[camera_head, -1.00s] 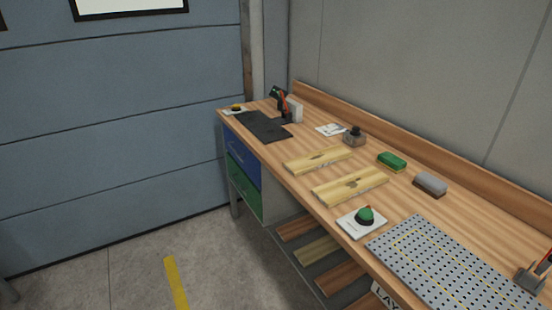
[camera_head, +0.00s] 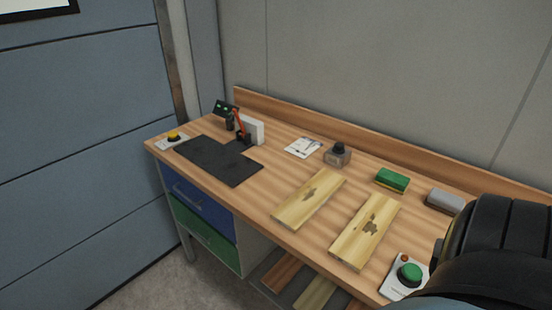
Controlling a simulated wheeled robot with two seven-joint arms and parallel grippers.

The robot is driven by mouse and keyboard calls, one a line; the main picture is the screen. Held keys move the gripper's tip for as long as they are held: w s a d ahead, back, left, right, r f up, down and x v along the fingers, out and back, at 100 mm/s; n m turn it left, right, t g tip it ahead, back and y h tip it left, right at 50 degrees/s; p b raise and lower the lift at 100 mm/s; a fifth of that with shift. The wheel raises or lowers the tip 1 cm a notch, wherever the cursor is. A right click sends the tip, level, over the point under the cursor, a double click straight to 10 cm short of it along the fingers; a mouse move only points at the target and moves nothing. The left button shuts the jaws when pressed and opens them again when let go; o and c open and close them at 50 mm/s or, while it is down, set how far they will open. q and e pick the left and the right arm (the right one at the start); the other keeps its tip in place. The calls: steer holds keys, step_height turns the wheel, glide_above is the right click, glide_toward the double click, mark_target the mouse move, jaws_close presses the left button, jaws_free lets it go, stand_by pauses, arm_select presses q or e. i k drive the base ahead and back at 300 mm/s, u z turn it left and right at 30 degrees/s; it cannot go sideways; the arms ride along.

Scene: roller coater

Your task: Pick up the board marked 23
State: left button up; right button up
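Two light wooden boards lie flat on the workbench, side by side and apart. The left board (camera_head: 309,199) and the right board (camera_head: 366,231) each carry a dark mark on top. The marks are too small to read, so I cannot tell which board is 23. A black rounded part of my own body covers the lower right of the head view. Neither gripper's fingers show.
A dark mat (camera_head: 218,160) lies at the bench's left. An ink bottle (camera_head: 338,155), a green block (camera_head: 392,180) and a grey block (camera_head: 443,200) stand behind the boards. A green button (camera_head: 409,275) sits front right. The yellow button (camera_head: 173,137) is far left.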

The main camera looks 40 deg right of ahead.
mark_target(295, 212)
steer(key=i, duration=2.45)
steer(key=z, duration=4.05)
steer(key=i, duration=0.5)
